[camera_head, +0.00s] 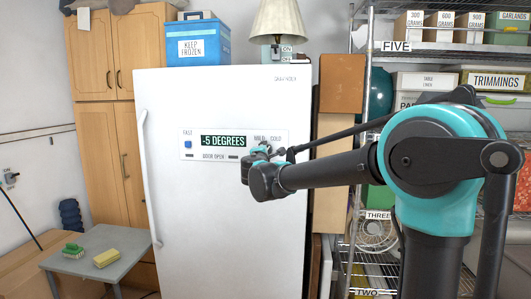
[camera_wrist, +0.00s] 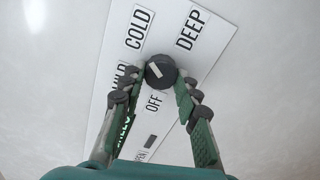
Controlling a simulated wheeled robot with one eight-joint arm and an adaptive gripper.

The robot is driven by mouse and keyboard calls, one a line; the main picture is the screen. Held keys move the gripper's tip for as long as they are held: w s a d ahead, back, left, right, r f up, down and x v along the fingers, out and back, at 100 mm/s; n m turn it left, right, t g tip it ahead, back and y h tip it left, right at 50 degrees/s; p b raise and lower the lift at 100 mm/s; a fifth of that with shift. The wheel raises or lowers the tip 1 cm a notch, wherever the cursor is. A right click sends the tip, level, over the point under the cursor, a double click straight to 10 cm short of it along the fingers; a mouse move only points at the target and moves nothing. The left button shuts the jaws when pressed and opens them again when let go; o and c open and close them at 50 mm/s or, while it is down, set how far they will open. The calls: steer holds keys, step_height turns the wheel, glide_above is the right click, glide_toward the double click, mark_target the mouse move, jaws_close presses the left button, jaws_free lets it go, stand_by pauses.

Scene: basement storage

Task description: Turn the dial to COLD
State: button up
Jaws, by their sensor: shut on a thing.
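The dial (camera_wrist: 160,71) is a round dark knob with a short pale mark on its face. It sits on a white panel (camera_wrist: 193,62) with COLD, DEEP, OFF and a partly hidden MILD label around it. I cannot tell for sure which label the mark points at. My gripper (camera_wrist: 161,78) is shut on the dial, one finger on each side. In the head view my gripper (camera_head: 262,150) is at the right part of the panel on the white freezer (camera_head: 220,225) and hides the dial. The panel's display (camera_head: 223,141) reads -5 DEGREES.
A blue KEEP FROZEN box (camera_head: 198,50) and a lamp (camera_head: 279,25) stand on top of the freezer. The freezer's long handle (camera_head: 148,180) is on its left edge. A small table (camera_head: 95,255) stands left, and loaded metal shelves (camera_head: 440,47) stand right.

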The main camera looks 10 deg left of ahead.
stand_by(0.4)
steer(key=o, duration=1.2)
steer(key=shift+c, duration=0.2)
steer(key=s, duration=1.2)
steer(key=shift+a, duration=0.15)
steer(key=s+d+f+m+g+h, duration=0.1)
steer(key=s+d+f+m+g, duration=0.2)
steer(key=d+f, duration=0.45)
steer(key=s+d+f+m+g+h, duration=0.15)
steer(key=d+f+m, duration=0.25)
steer(key=d+f, duration=0.4)
steer(key=s+d+f+m+g+h, duration=0.2)
steer(key=d+f+m+g, duration=0.15)
steer(key=d+f, duration=0.45)
steer(key=s+d+f+m+g+y, duration=0.2)
steer(key=s+d+f+m+g, duration=0.1)
steer(key=s+f, duration=0.5)
steer(key=s+d+f+m+g+y, duration=0.2)
steer(key=s+f+m, duration=0.4)
steer(key=s+f, duration=0.3)
steer(key=shift+s+d+g+y, duration=0.4)
steer(key=shift+s+d+y, duration=0.2)
steer(key=shift+s, duration=0.65)
